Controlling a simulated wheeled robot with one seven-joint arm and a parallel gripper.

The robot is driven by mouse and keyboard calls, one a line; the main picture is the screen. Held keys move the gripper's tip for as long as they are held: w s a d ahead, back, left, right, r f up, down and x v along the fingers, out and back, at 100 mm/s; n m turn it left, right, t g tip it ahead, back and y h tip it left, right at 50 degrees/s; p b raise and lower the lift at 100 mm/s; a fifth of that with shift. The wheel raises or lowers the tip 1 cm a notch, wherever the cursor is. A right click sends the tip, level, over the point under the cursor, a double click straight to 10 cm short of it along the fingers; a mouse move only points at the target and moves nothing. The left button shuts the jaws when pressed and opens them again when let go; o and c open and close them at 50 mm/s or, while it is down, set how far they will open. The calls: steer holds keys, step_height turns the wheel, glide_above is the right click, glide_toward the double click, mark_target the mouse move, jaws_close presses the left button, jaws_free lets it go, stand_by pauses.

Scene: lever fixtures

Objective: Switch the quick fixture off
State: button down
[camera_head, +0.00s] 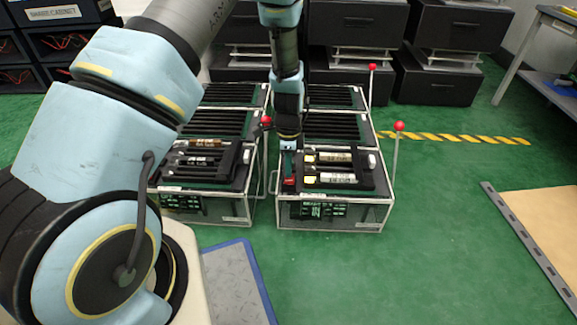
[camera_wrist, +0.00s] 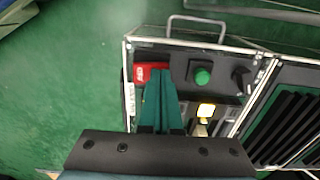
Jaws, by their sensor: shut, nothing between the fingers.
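Two clear-framed cases with black tops stand in front, a left case (camera_head: 214,208) and a right case (camera_head: 340,217). I cannot tell from any label which is the quick fixture. My gripper (camera_head: 288,177) points down over the front left corner of the right case; its fingers are shut and empty. In the wrist view the green fingertips (camera_wrist: 160,75) overlap the right end of a red block (camera_wrist: 141,75); contact is unclear. To the right are a green button (camera_wrist: 202,76), a black knob (camera_wrist: 240,76) and a lit yellow piece (camera_wrist: 206,110). The fingers hide part of the panel.
Red-ball levers stand upright at the right case's right side (camera_head: 399,127) and farther back (camera_head: 373,68). Another red ball (camera_head: 266,120) shows between the cases. A wire handle (camera_wrist: 196,20) sticks out of the case's edge. Green floor is free at the right.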

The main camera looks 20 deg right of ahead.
mark_target(289, 179)
steer(key=shift+s+a, duration=0.1)
steer(key=shift+s, duration=0.1)
steer(key=shift+s+a+r+p, duration=0.15)
steer(key=shift+s+a+p, duration=0.15)
steer(key=shift+s+p, duration=0.3)
step_height(289, 179, up, 14)
steer(key=p, duration=0.7)
steer(key=shift+w, duration=0.15)
steer(key=shift+d+b, duration=0.15)
steer(key=shift+b, duration=0.15)
steer(key=f+b, duration=0.1)
steer(key=b, duration=0.5)
steer(key=shift+b, duration=0.4)
steer(key=shift+s+r+b, duration=0.15)
steer(key=shift+s+b, duration=0.1)
steer(key=shift+b, duration=0.8)
